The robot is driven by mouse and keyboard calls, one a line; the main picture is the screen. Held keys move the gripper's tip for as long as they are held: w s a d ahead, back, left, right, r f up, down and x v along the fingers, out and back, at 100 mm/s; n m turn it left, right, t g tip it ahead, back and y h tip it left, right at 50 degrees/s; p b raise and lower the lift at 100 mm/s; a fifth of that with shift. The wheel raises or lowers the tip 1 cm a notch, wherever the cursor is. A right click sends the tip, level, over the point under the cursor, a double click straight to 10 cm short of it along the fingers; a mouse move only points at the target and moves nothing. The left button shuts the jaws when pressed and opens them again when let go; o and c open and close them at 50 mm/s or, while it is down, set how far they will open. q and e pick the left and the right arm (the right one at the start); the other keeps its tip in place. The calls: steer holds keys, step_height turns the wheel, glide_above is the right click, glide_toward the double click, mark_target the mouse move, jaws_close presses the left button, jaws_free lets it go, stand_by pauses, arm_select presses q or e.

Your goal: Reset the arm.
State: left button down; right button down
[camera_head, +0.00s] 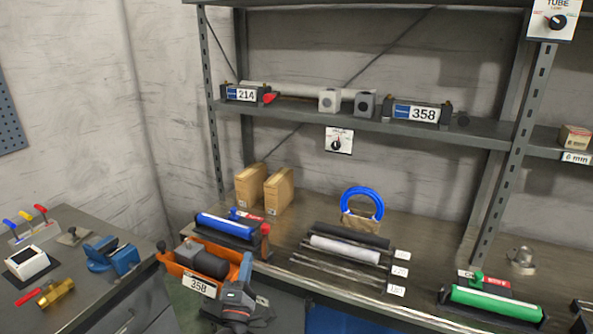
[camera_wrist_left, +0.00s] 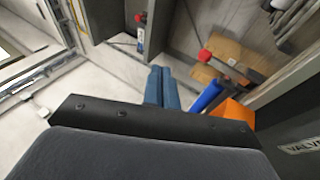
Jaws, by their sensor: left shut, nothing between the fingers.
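My left gripper (camera_head: 238,290) is low in the head view, left of centre, in front of the workbench and beside the right end of an orange tray marked 358 (camera_head: 188,264). In the left wrist view its two blue fingers (camera_wrist_left: 163,88) lie together with nothing between them. A blue roller (camera_wrist_left: 207,96) and an orange part (camera_wrist_left: 236,112) show to the right of the fingers there. I cannot tell whether the gripper touches the tray. My right gripper is not seen.
The workbench (camera_head: 415,258) holds a blue roller (camera_head: 226,226), rods, a green roller (camera_head: 495,302) and cardboard boxes (camera_head: 279,190). A shelf (camera_head: 300,108) with units 214 and 358 is above. A side table (camera_head: 70,284) with tools stands left.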

arm_select(q)
steer(key=w+d+f+m+g+h, duration=0.1)
steer(key=d+f+m+g+h, duration=0.25)
steer(key=f+m, duration=0.4)
steer(key=d+f+m+g+h, duration=0.2)
steer(key=d+f+m+g, duration=0.25)
steer(key=f+m, duration=0.3)
steer(key=s+a+f+m+g+y, duration=0.1)
steer(key=s+f+m+g, duration=0.15)
steer(key=f, duration=0.55)
steer(key=s+a+f+m+g+y, duration=0.1)
steer(key=s+f+g, duration=0.1)
steer(key=f+g, duration=0.35)
steer(key=s+a+f+m+g+y, duration=0.1)
steer(key=s+a+f+g+y, duration=0.1)
steer(key=s+f, duration=0.7)
steer(key=s+a+f+m+g+y, duration=0.1)
steer(key=s+a+f+g+y, duration=0.15)
steer(key=s+f, duration=0.65)
steer(key=s+a+f+g, duration=0.1)
steer(key=s+f, duration=0.8)
steer(key=s, duration=0.4)
steer(key=shift+s+a+f, duration=0.3)
steer(key=shift+s, duration=0.05)
steer(key=shift+g, duration=0.25)
